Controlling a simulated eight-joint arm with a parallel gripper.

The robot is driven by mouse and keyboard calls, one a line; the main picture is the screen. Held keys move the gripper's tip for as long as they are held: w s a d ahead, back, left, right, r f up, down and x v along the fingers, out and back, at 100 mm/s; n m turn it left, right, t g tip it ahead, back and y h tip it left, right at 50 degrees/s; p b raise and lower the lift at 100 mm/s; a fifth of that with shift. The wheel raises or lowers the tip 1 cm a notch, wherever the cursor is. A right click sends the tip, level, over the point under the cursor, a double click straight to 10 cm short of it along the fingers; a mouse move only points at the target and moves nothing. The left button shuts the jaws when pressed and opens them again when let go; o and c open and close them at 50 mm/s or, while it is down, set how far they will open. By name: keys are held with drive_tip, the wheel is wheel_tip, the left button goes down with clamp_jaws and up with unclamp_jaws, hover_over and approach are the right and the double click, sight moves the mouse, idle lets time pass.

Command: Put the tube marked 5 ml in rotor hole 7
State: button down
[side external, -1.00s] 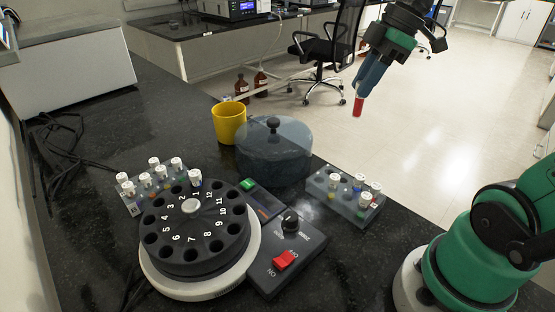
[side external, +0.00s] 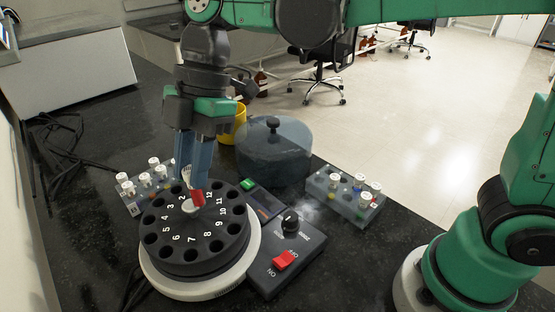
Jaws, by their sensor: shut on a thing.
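My gripper (side external: 192,176) points down over the far part of the black rotor (side external: 190,258). It is shut on a red tube (side external: 197,198), whose white cap shows between the blue fingers. The tube looks tilted, its red lower end in front of the rotor's hub and number 1. Its marking is not readable. Hole 7 (side external: 191,255) is at the rotor's near side and looks empty. The holes near 1 are partly hidden by the gripper and tube.
A rack with white-capped tubes (side external: 129,207) stands left of the rotor, another (side external: 345,205) to the right. A domed lid (side external: 272,155), a yellow mug (side external: 232,130) behind my gripper, and a control box with a red switch (side external: 286,261) are nearby.

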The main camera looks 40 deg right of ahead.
drive_tip(key=s+a+f+n, duration=0.1)
drive_tip(key=a+f, duration=0.2)
drive_tip(key=f, duration=0.2)
drive_tip(key=shift+s+a, duration=0.35)
drive_tip(key=shift+a, duration=0.05)
drive_tip(key=shift+f, duration=0.9)
idle(1.6)
drive_tip(key=shift+f, duration=0.75)
drive_tip(key=shift+f, duration=0.25)
drive_tip(key=shift+c, duration=1.5)
unclamp_jaws()
drive_tip(key=shift+r, duration=0.15)
